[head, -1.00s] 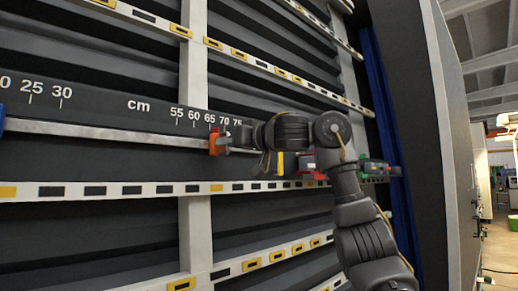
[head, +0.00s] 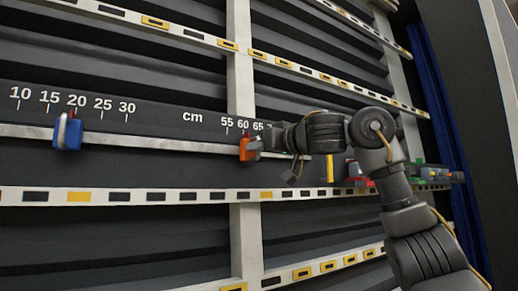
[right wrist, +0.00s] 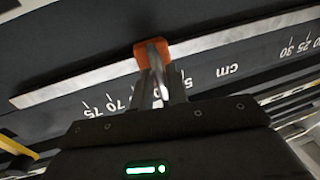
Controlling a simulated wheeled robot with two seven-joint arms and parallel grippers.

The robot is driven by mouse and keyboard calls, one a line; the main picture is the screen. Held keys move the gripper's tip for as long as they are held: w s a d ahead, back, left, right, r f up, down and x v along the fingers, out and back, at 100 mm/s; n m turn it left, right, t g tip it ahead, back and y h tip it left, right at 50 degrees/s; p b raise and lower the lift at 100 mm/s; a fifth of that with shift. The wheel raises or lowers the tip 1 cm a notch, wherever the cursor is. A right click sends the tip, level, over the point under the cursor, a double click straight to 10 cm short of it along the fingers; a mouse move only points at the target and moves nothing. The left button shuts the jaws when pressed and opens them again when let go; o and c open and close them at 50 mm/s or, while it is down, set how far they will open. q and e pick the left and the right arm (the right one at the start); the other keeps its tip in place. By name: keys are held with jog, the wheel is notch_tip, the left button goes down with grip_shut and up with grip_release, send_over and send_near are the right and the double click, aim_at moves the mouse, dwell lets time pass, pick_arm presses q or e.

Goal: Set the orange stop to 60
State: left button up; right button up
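The orange stop (head: 245,150) sits on the metal rail (head: 180,144) under the cm scale. In the head view it is beneath the 60 mark (head: 243,125), its middle slightly to the right of it. My right gripper (head: 257,146) comes from the right and is at the stop. In the right wrist view the two fingers (right wrist: 158,85) close around a grey tab on the orange stop (right wrist: 146,50). The fingers and stop hide the marks between 70 and 55 there. My left gripper is not in view.
A blue stop (head: 68,132) sits on the same rail near the 20 mark. Red, green and blue parts (head: 425,174) stand at the right behind my right arm. Slotted white rails run above and below. The rail between the two stops is clear.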

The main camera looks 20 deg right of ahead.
jog(key=b+v, duration=0.6)
jog(key=v, duration=0.4)
jog(key=shift+s, duration=0.25)
jog(key=shift+d, duration=0.1)
